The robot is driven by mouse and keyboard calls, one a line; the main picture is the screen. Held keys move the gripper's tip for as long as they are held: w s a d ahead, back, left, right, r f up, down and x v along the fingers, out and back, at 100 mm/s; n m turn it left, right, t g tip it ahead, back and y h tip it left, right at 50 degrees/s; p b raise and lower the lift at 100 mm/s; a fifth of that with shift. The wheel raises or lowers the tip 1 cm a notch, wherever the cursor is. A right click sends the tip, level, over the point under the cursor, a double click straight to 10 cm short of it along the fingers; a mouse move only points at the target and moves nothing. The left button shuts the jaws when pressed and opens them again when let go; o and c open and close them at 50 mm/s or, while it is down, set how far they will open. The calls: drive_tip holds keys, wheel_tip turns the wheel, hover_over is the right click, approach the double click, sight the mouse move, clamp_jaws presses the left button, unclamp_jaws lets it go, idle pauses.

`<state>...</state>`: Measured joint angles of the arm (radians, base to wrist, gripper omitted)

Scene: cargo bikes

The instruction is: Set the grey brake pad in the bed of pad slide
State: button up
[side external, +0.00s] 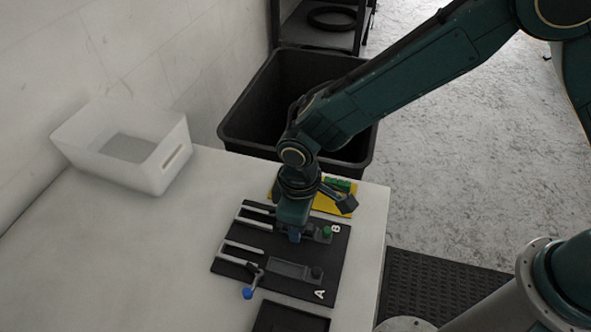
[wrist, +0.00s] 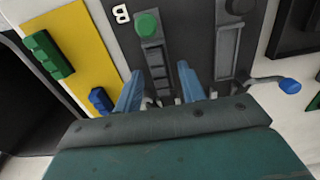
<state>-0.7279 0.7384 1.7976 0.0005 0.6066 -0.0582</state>
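A dark grey segmented piece (wrist: 155,60), which looks like the grey brake pad, lies in the channel of the slide marked B (wrist: 163,15), below its green knob (wrist: 147,25) in the wrist view. My gripper (wrist: 160,68) is open, with one blue finger on each side of that piece and gaps visible between. In the side view my gripper (side external: 295,238) is low over slide B and hides much of its middle. The slide marked A (side external: 290,270) has a grey bed that looks empty and a black knob. Both slides are on a black board (side external: 335,265).
A yellow plate (wrist: 85,60) with a green pad (wrist: 48,55) and a blue pad (wrist: 101,100) lies beside slide B. A blue-tipped lever (side external: 248,292) stands by slide A. A black tray (side external: 290,318) is at the front. A white bin (side external: 160,165) stands at the back left.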

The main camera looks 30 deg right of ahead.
wheel_tip(320, 180, up, 14)
idle(0.7)
drive_tip(key=shift+d, duration=0.1)
drive_tip(key=s+d+r+m+t+y, duration=0.1)
drive_tip(key=s+d+r+m, duration=0.1)
drive_tip(key=d+r, duration=0.55)
drive_tip(key=s+d+r+m+t, duration=0.15)
drive_tip(key=d+r, duration=0.35)
drive_tip(key=d, duration=0.5)
drive_tip(key=s+d+m+t+h, duration=0.1)
drive_tip(key=s+d+m+t, duration=0.2)
drive_tip(key=s+d, duration=1)
drive_tip(key=shift+s+d+r+m, duration=0.3)
drive_tip(key=shift+s+r+m, duration=0.15)
drive_tip(key=shift+m, duration=0.8)
